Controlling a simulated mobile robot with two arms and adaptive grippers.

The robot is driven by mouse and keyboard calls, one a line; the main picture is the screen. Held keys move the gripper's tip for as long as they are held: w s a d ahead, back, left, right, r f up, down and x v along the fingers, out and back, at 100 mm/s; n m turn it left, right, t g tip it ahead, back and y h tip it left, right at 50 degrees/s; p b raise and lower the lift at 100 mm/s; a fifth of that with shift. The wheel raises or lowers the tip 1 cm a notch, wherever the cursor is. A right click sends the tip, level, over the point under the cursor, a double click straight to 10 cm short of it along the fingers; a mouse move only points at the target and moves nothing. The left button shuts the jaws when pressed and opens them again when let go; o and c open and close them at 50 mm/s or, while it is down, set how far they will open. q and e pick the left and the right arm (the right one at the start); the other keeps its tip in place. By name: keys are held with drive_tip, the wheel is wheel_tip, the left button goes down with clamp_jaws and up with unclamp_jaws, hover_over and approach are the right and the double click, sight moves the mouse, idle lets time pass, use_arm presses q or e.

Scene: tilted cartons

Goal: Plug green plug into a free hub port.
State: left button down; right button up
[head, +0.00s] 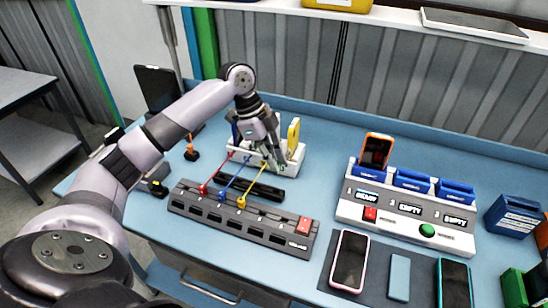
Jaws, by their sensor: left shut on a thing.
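The hub (235,226) is a long dark grey strip on the blue table, with a row of ports and a red switch at its right end. A red plug (203,189), a blue plug (222,196) and a yellow plug (241,202) sit at its back edge, their cords running back to a white rack (238,155). My left gripper (272,157) is at the front right of this rack, shut on a small pale green piece, apparently the green plug (273,164). The fingers hide most of it. My right gripper is not in view.
A black bar (250,187) lies between rack and hub. On the right stands a white charging dock (405,220) with an orange phone (375,151). Phones lie on a dark mat in front. A small orange-and-black item (191,150) stands left of the rack.

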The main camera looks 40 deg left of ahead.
use_arm(q)
drive_tip(key=s+d+p, duration=0.2)
drive_tip(key=s, duration=0.7)
idle(0.8)
drive_tip(key=shift+s, duration=0.1)
drive_tip(key=shift+r+p, duration=0.1)
drive_tip(key=shift+p, duration=0.25)
drive_tip(key=shift+p, duration=0.45)
drive_tip(key=shift+f+b, duration=0.85)
drive_tip(key=shift+f, duration=1.75)
